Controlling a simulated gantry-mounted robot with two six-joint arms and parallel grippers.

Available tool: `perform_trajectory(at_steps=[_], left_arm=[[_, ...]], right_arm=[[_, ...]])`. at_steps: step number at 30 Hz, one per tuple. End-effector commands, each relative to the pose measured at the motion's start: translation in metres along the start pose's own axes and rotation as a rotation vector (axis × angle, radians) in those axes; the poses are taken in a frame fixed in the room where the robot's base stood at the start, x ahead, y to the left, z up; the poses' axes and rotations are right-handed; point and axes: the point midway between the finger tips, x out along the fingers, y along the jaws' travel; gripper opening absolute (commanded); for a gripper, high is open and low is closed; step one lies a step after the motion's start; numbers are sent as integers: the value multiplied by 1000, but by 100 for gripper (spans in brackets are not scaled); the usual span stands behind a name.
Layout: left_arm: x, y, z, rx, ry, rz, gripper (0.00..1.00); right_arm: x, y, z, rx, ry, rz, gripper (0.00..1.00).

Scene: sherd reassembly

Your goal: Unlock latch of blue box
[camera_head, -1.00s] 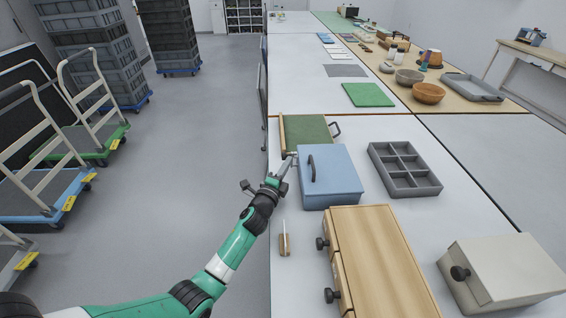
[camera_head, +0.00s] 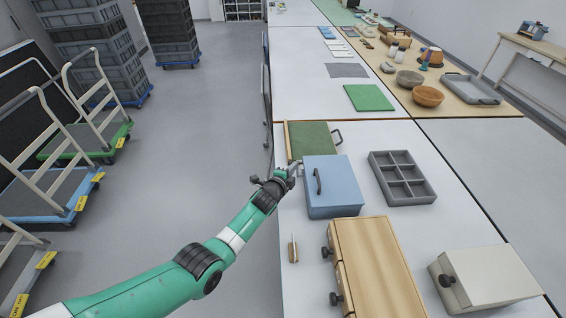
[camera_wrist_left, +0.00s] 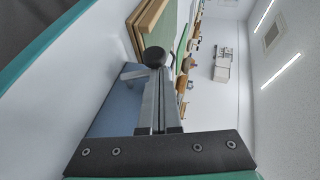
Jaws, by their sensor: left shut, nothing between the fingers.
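The blue box (camera_head: 336,190) stands on the white table with its lid down and a dark handle (camera_head: 318,181) on top. My left gripper (camera_head: 297,168) is shut and empty, at the box's far left corner. In the left wrist view, its closed fingers (camera_wrist_left: 158,98) extend beside the blue box (camera_wrist_left: 112,112). A dark round knob (camera_wrist_left: 154,57) shows at the fingertips, and a light grey piece (camera_wrist_left: 132,75) sticks out beside it, perhaps the latch. I cannot tell whether the fingers touch either. My right gripper is out of view.
A green-topped wooden box (camera_head: 309,138) lies just behind the blue box. A grey compartment tray (camera_head: 402,178) is to its right. A wooden drawer unit (camera_head: 378,270) and a small wooden-handled item (camera_head: 293,250) are nearer. A beige box (camera_head: 485,275) stands front right.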

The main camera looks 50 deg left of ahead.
Motion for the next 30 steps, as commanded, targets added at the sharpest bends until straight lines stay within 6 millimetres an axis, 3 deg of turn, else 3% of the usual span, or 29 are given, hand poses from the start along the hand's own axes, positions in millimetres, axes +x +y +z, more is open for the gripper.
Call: perform_trajectory(at_steps=[14,30], left_arm=[[19,-5,7,0,3,-2,0],[14,-20,5,1,3,-2,0]], right_arm=[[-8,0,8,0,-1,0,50],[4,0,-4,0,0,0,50]])
